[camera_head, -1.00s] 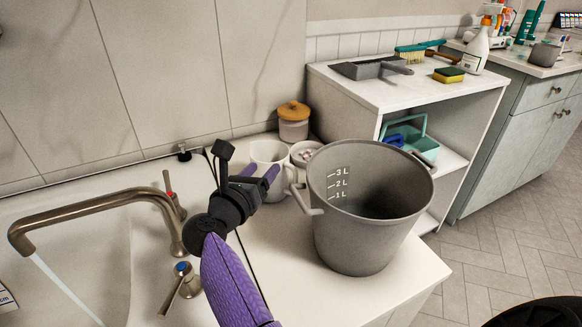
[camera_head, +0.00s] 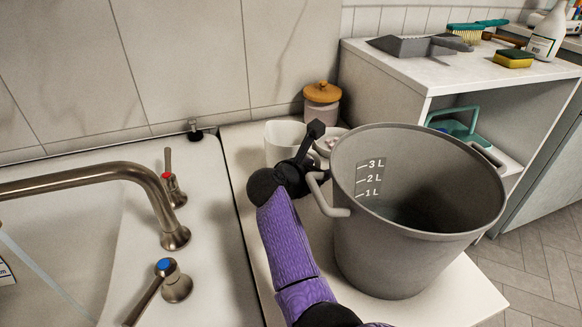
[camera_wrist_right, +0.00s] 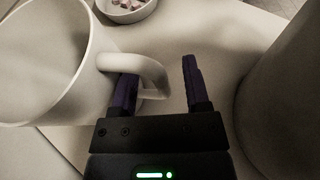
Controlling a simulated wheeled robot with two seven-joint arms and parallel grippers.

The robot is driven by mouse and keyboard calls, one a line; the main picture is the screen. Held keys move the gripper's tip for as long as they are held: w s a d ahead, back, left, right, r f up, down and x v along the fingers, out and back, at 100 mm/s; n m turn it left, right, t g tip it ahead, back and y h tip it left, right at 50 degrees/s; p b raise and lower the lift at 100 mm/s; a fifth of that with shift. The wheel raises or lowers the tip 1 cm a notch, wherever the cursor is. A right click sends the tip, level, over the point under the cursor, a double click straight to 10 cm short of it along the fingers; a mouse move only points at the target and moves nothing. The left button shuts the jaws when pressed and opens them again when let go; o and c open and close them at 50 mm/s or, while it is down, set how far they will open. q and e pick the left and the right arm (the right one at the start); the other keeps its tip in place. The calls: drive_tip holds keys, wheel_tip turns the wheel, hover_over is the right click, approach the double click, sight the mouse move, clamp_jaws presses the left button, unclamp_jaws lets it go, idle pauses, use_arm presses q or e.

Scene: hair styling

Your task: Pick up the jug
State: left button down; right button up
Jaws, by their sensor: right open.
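The white jug (camera_head: 283,142) stands upright on the white counter, behind my right gripper in the head view and partly hidden by it. In the right wrist view the jug (camera_wrist_right: 55,65) fills the upper left, with its looped handle (camera_wrist_right: 145,72) pointing right. My right gripper (camera_wrist_right: 158,85) is open, with purple fingers. In that view the left finger shows within the handle's loop and the right finger stands to the right of the handle, apart from it. I cannot tell whether the left finger touches the handle. My left gripper is not in view.
A large grey bucket (camera_head: 400,245) stands close to the right of my right arm. A small bowl (camera_wrist_right: 125,8) and a canister with an orange lid (camera_head: 322,100) are behind. A sink with a running tap (camera_head: 100,178) lies to the left.

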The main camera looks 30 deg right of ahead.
clamp_jaws()
idle(1.3)
